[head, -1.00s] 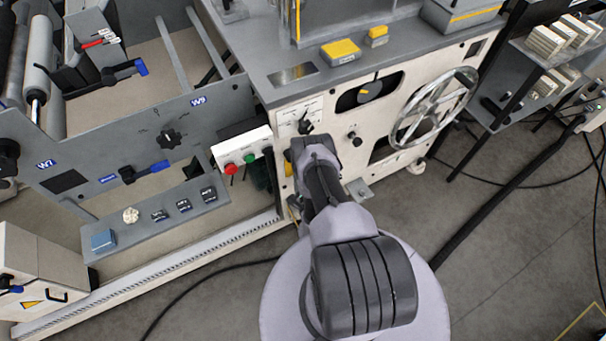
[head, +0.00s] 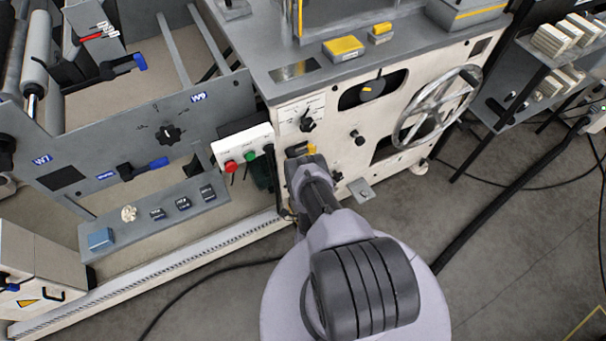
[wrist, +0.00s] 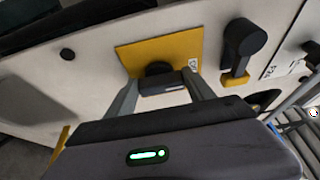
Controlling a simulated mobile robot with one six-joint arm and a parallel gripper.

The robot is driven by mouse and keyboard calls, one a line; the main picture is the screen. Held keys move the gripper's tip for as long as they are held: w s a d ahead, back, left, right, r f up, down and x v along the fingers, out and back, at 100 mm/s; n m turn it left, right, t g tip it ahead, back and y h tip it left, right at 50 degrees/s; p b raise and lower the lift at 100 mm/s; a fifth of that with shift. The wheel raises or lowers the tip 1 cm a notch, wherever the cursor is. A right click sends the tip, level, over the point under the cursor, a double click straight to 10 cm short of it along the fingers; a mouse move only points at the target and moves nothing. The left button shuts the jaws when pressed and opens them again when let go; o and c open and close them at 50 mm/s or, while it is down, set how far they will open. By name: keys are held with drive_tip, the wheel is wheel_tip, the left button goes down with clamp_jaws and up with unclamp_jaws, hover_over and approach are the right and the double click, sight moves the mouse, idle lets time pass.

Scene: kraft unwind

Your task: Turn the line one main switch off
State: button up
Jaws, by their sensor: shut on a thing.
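A black rotary switch (wrist: 158,70) sits on a yellow plate (wrist: 178,50) on the cream machine panel in the wrist view. My gripper (wrist: 163,88) is shut on the switch's dark handle, one finger on each side. In the head view my gripper (head: 300,160) is against the front panel, and only part of the yellow plate (head: 297,150) shows above it. The switch itself is hidden there. I cannot read any label that names it as line one.
A black lever with a yellow lower part (wrist: 237,60) sits close to the right in the wrist view. In the head view, a black knob on a white plate (head: 307,125), a red and green button box (head: 243,147) and a handwheel (head: 437,105) are nearby.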

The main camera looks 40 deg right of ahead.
idle(0.4)
drive_tip(key=o, duration=1.4)
